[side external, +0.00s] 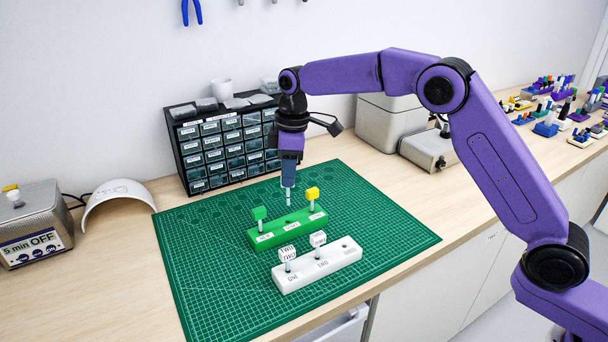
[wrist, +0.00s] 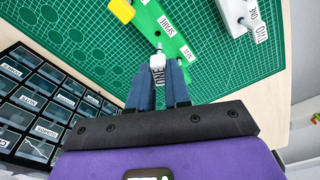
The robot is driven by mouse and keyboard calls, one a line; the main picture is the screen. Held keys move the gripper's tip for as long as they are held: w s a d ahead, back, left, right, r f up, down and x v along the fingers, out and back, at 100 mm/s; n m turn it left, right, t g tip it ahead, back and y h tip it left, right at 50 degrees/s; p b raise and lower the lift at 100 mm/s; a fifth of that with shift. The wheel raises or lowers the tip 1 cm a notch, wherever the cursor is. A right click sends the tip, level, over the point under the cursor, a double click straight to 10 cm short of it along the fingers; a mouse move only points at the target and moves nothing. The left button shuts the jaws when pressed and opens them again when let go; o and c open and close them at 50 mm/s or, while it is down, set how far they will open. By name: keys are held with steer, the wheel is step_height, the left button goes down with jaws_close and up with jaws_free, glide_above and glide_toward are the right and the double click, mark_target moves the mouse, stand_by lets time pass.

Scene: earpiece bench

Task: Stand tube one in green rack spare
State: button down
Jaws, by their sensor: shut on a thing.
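My gripper (side external: 288,185) is shut on a tube with a white cap (wrist: 157,62); the cap's label appears to read ONE. The tube hangs roughly upright, and its pale lower end (side external: 288,201) shows below the fingers, above the green rack (side external: 268,235). The tip appears apart from the rack. The rack's middle place, labelled SPARE in the wrist view (wrist: 166,25), has an open hole (side external: 287,222). A green-capped tube (side external: 260,213) stands at the rack's left end, by NEW, and a yellow-capped tube (side external: 312,193) at its right end.
A white rack (side external: 318,268) in front holds two white-capped tubes (side external: 288,253) (side external: 318,239); its right hole is empty. Both racks stand on a green cutting mat (side external: 200,290). A drawer cabinet (side external: 228,145) stands behind. The mat's left part is clear.

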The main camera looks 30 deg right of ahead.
mark_target(288, 203)
steer(key=shift+w+a, duration=0.1)
steer(key=shift+w, duration=0.15)
steer(key=shift+f, duration=0.1)
steer(key=shift+f, duration=2.2)
steer(key=shift+f, duration=1.4)
steer(key=c, duration=1)
jaws_free()
steer(key=shift+r, duration=0.1)
